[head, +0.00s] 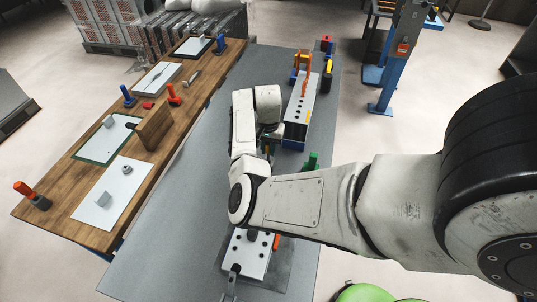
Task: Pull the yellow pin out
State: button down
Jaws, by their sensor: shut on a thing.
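My gripper (270,139) points down beside the left side of a long white box (299,117) with dark holes in its top. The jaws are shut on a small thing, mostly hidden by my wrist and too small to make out. I cannot tell whether it is the yellow pin. A yellow and black upright piece (327,72) stands at the far right of the grey table, apart from my gripper. An orange clamp (303,63) stands at the box's far end. A green part (312,161) is near its front end.
A white block (248,262) with a dark lever lies at the front of the grey table (150,255). A wooden bench (60,203) with plates and tools runs along the left. A blue-based post (385,95) stands right. The table's left strip is clear.

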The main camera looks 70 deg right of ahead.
jog(key=shift+r, duration=3.35)
